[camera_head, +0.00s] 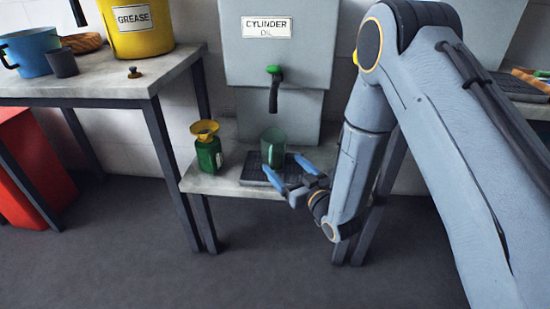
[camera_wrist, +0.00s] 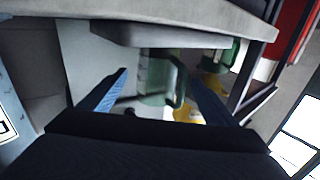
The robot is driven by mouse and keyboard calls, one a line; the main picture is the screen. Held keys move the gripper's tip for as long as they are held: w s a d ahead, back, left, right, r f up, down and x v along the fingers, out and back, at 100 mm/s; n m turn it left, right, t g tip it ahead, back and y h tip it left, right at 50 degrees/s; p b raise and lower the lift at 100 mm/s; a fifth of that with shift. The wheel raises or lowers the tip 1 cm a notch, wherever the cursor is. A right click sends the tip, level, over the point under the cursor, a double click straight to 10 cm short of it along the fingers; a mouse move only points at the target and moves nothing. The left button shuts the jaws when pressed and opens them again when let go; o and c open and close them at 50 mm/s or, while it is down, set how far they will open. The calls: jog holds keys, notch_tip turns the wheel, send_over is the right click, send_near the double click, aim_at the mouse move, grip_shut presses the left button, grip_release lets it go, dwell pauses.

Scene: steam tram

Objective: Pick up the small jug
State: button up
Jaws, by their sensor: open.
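The small jug (camera_head: 273,147) is a translucent green vessel standing upright on a dark drip tray (camera_head: 252,172), below the tap of the grey cylinder oil tank. My gripper (camera_head: 281,164) is open and low in front of the jug, its blue fingers pointing at it. In the wrist view the jug (camera_wrist: 156,82) and its handle show between the two spread fingers of my gripper (camera_wrist: 154,76). I cannot tell whether a finger touches the jug. The fingers hide part of its lower end in the head view.
A green can (camera_head: 209,155) with a yellow funnel (camera_head: 204,128) stands left of the jug on the low bench (camera_head: 205,184). The tap (camera_head: 274,88) hangs above the jug. A higher table (camera_head: 100,88) holds a yellow grease bucket (camera_head: 138,28) and a blue mug (camera_head: 30,52).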

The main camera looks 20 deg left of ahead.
aim_at(279, 159)
jog(key=shift+b+x, duration=0.95)
jog(key=shift+x, duration=2.75)
jog(key=shift+w+d, duration=0.1)
jog(key=shift+d, duration=0.05)
jog(key=c, duration=1.2)
notch_tip(279, 159, up, 10)
jog(key=p, duration=0.2)
jog(key=shift+p, duration=0.3)
jog(key=shift+f, duration=0.1)
